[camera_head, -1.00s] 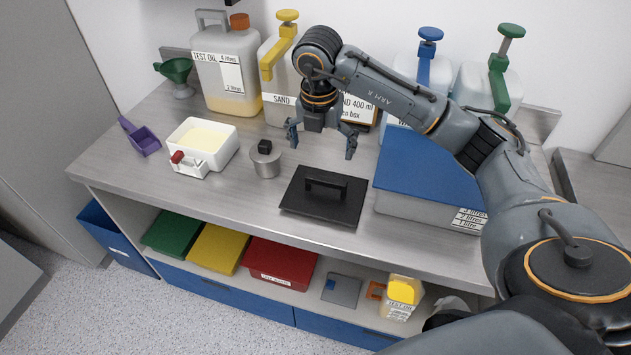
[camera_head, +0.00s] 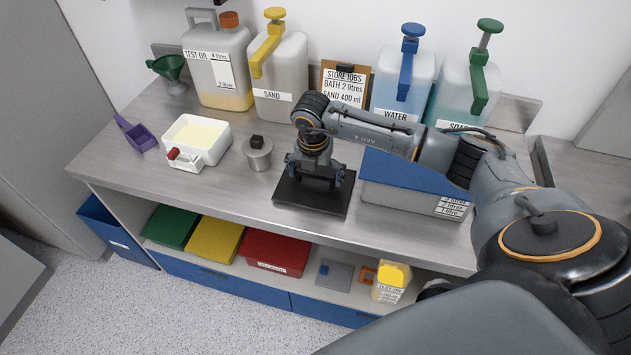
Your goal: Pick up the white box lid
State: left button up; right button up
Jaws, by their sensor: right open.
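A flat black lid with a bar handle (camera_head: 312,203) lies on the grey bench near its front edge. I see no white lid; this black one lies apart from the white box (camera_head: 186,153). The white box stands open to the left, with pale yellow liquid inside and a red knob at its front. My right gripper (camera_head: 317,184) points down over the black lid, with its fingers open at either side of the handle area. The gripper hides the handle, and I cannot tell whether the fingers touch the lid. My left gripper is not in view.
A metal pot with a black knob (camera_head: 258,157) stands just left of the lid. A blue-topped box (camera_head: 412,207) stands close on the right. Several jugs line the wall, including test oil (camera_head: 222,70) and sand (camera_head: 281,80). A shelf below holds coloured trays.

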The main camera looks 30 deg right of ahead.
jog(key=shift+c, duration=0.6)
jog(key=shift+s, duration=0.1)
jog(key=c, duration=0.7)
jog(key=shift+r+b, duration=0.7)
jog(key=shift+r, duration=0.05)
jog(key=s+a+r+b, duration=0.4)
jog(key=s+a+r, duration=0.1)
jog(key=a+r, duration=0.75)
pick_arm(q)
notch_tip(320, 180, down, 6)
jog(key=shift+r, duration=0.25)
pick_arm(e)
jog(key=s+f+m, duration=0.2)
jog(key=s+m, duration=0.1)
jog(key=m, duration=0.5)
jog(key=s+f+m+g, duration=0.1)
jog(key=s+f+m, duration=0.1)
jog(key=m, duration=0.7)
jog(key=s+a+f+m+g+y, duration=0.1)
jog(key=s+m, duration=0.3)
jog(key=m, duration=0.5)
jog(key=shift+s+f, duration=0.4)
jog(key=shift+f, duration=0.25)
